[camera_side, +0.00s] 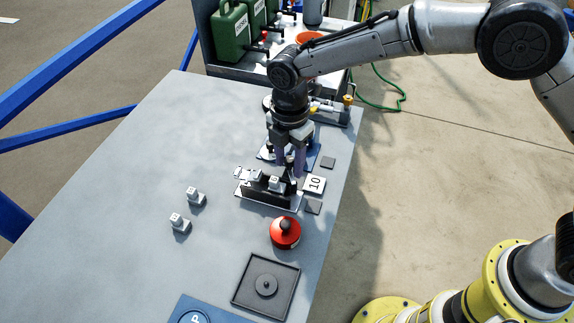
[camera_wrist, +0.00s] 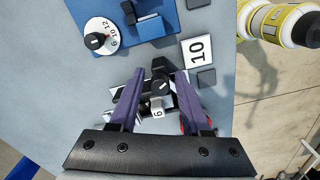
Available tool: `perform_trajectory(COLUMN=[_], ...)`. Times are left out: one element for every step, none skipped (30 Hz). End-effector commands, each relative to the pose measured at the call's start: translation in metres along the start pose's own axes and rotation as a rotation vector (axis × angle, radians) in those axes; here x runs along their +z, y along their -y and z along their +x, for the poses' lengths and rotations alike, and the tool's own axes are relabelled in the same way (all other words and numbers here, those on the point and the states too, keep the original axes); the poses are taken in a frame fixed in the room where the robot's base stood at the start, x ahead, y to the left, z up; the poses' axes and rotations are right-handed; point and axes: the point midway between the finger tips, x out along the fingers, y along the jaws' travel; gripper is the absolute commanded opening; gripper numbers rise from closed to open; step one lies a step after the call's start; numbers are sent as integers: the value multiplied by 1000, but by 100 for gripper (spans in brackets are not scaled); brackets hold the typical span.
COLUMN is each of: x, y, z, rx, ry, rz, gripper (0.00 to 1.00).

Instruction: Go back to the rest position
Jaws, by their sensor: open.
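My gripper (camera_side: 288,168) points down over the table, at the far side of a black holder (camera_side: 268,197) that carries light blocks. In the wrist view my gripper (camera_wrist: 160,75) has its two purple fingers well apart. Between them, below, I see a black knob-like part (camera_wrist: 160,84) and a light block (camera_wrist: 157,106) with a digit on it. No thing is seen clamped by the fingers. How high the fingertips are above the holder is hard to tell.
A card marked 10 (camera_side: 314,184) and dark square pads lie right of the holder. A red round piece (camera_side: 285,234), a black square tray (camera_side: 244,297) and two light blocks (camera_side: 196,197) stand nearer. A blue fixture with a dial (camera_wrist: 100,38) is behind. The table's left is clear.

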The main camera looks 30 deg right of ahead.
Motion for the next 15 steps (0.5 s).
perform_trajectory(x=[0, 0, 0, 0, 0, 0, 0, 0, 0, -1, -1, -1, -1, -2, -2], y=[0, 0, 0, 0, 0, 0, 0, 0, 0, 0, 0, 0, -1, -1, -1], z=[0, 0, 0, 0, 0, 0, 0, 0, 0, 0, 0, 0, 0, 0, 0], rx=[1, 0, 1, 0, 1, 1, 1, 1, 1, 1, 2, 2, 2, 2, 3], ry=[0, 0, 0, 0, 0, 0, -1, -1, -1, -2, -2, -3, -3, -4, -4], rz=[54, 91, 140, 174, 206, 242, 265, 284, 300, 309, 314, 316, 316, 315, 315], gripper=[48, 48, 48, 48, 48, 48, 48, 48, 48, 48, 48, 48, 48, 48, 48])
